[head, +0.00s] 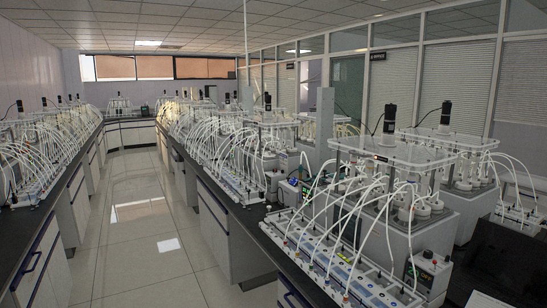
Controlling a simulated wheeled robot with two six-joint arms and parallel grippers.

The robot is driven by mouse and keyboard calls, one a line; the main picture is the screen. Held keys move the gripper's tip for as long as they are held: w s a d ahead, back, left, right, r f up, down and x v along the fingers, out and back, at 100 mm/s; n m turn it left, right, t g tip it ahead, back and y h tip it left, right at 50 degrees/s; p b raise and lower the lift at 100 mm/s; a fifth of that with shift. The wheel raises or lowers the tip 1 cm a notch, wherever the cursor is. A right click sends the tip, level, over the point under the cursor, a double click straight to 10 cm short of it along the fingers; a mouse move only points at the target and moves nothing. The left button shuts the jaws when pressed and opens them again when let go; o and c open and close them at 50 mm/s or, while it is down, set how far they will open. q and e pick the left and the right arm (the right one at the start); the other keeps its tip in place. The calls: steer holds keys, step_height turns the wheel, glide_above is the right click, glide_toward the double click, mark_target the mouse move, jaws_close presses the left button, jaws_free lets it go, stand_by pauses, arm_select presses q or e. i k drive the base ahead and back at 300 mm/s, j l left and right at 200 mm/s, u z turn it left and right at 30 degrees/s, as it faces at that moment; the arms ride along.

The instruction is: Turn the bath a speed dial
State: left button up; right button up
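Several water baths with clear lids, white tubes and black stirrer motors stand on the benches. The nearest bath (390,160) is on the right-hand bench. A control box (427,272) with a green-lit display and a small knob-like part sits at its front right corner. I cannot read which bath is labelled a, and the speed dial is too small to make out clearly. Neither of my grippers shows in this view.
A long white strip (350,277) with coloured ports and curved tubes lies along the near bench edge. A dark screen-like object (498,262) is at the lower right. The tiled aisle floor (140,235) between the left and right benches is clear.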

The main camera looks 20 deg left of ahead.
mark_target(427, 254)
steer(key=i+j, duration=0.45)
steer(key=j, duration=0.15)
steer(key=i+j, duration=0.4)
steer(key=j, duration=0.2)
steer(key=i+j, duration=0.45)
steer(key=j, duration=0.15)
steer(key=i+j, duration=0.45)
steer(key=j, duration=0.15)
steer(key=l+z, duration=0.1)
steer(key=z, duration=1.9)
steer(key=l, duration=0.25)
steer(key=i, duration=0.05)
